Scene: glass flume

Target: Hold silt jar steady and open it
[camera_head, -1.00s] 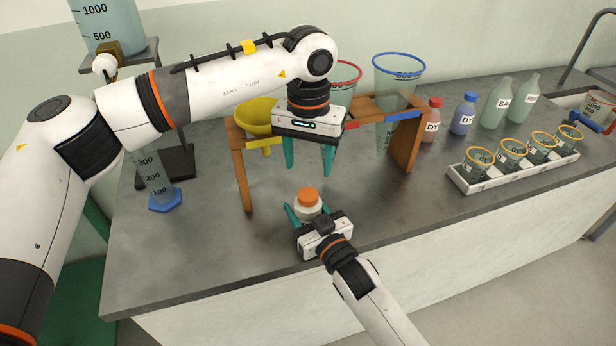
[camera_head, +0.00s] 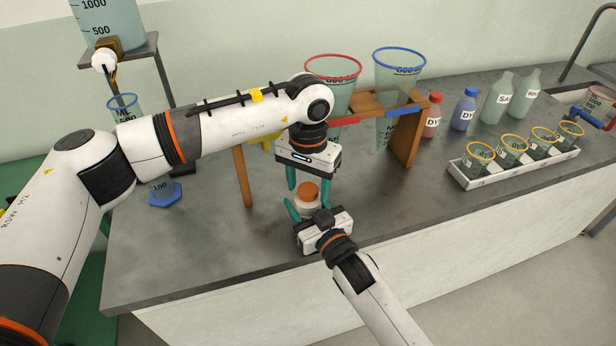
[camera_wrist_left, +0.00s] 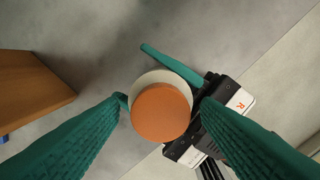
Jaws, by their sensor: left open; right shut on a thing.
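The silt jar (camera_head: 308,199) is a small pale jar with an orange lid (camera_head: 308,190), standing upright near the bench's front edge. The lid also shows from above in the left wrist view (camera_wrist_left: 160,112). My right gripper (camera_head: 306,208) is shut on the jar body from the front, a teal finger on each side. My left gripper (camera_head: 308,190) points down from above with its teal fingers apart, one on each side of the lid. In the left wrist view the left fingers (camera_wrist_left: 160,110) are spread, with a gap visible around the lid.
A wooden rack (camera_head: 404,140) holding funnels stands behind the jar. A white tray (camera_head: 520,164) of several cups is at the right, with bottles (camera_head: 497,102) behind it. The bench around the jar is clear.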

